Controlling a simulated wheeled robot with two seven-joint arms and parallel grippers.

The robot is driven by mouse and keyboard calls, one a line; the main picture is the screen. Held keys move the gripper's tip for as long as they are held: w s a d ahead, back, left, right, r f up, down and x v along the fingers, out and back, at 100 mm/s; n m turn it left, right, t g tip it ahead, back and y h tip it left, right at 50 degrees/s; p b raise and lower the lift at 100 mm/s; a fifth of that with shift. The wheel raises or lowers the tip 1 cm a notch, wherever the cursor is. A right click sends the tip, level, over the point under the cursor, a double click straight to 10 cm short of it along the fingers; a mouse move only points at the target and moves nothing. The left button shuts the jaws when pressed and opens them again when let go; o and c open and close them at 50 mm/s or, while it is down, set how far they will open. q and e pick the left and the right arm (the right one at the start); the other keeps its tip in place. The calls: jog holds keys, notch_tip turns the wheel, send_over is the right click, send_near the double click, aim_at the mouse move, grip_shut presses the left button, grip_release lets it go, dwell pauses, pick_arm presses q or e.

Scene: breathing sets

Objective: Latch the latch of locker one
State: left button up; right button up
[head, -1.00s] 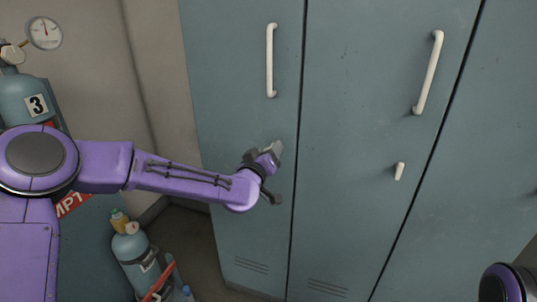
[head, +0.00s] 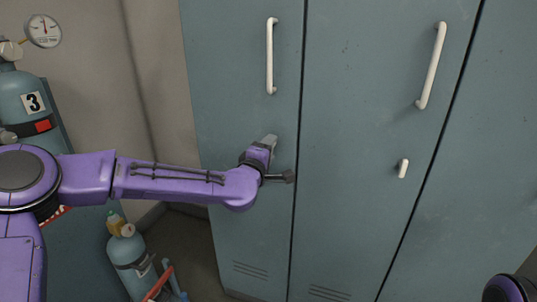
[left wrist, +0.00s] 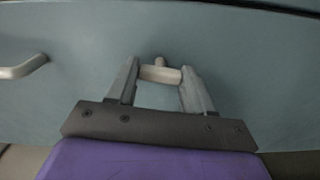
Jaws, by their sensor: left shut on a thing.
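The left locker door (head: 235,100) is blue-grey and stands shut, with a white vertical handle (head: 270,57) near its right edge. My left gripper (head: 268,142) is at this door, below the handle. In the left wrist view its two fingers (left wrist: 161,72) are closed on the ends of a small pale latch (left wrist: 160,74), which lies crosswise between the fingertips, close to the door. The same door's handle (left wrist: 22,68) shows at the left there. In the head view the gripper hides this latch. My right gripper is out of view.
The middle door (head: 350,100) has its own white handle (head: 431,66) and a small upright latch (head: 403,168). A gas cylinder marked 3 (head: 20,90) stands at the left, behind my arm. A smaller cylinder (head: 130,260) stands on the floor beside the lockers.

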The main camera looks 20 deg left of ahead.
pick_arm(q)
jog(key=shift+n, duration=0.6)
jog(key=o, duration=1)
jog(key=shift+a, duration=0.1)
jog(key=shift+o, duration=0.2)
jog(key=shift+s+b, duration=0.1)
jog(key=shift+b, duration=0.2)
jog(key=s, duration=1)
jog(key=shift+s+a+b, duration=0.15)
jog(key=shift+s+b, duration=0.05)
jog(key=shift+b, duration=0.1)
